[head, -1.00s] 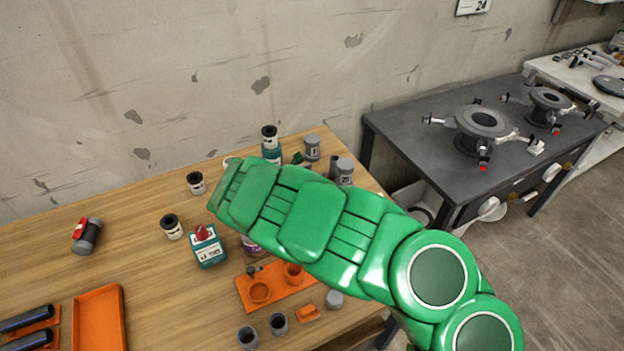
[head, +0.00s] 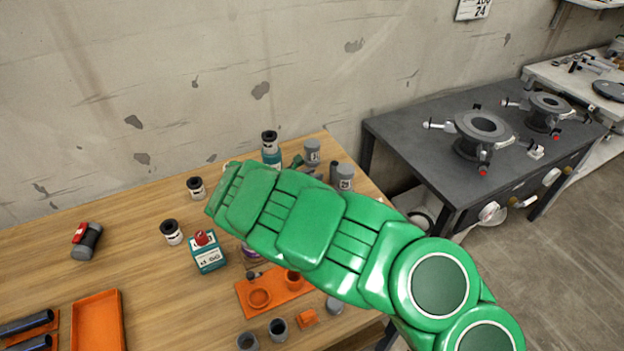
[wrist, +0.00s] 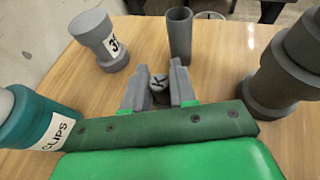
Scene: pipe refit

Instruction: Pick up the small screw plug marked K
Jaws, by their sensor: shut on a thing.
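The small grey screw plug marked K (wrist: 158,84) is between the jaws of my gripper (wrist: 159,86) in the wrist view, with the dark letter K on its top face. The gripper is shut on it, one grey finger against each side. Whether the plug touches the table cannot be told. In the head view my green arm reaches over the right part of the wooden table and hides the plug and most of the gripper.
Close around the gripper stand a grey plug with a number label (wrist: 97,38), a grey tube (wrist: 179,36), a large dark grey stepped part (wrist: 285,75) and a teal CLIPS container (wrist: 35,120). An orange holder (head: 262,292) lies nearer.

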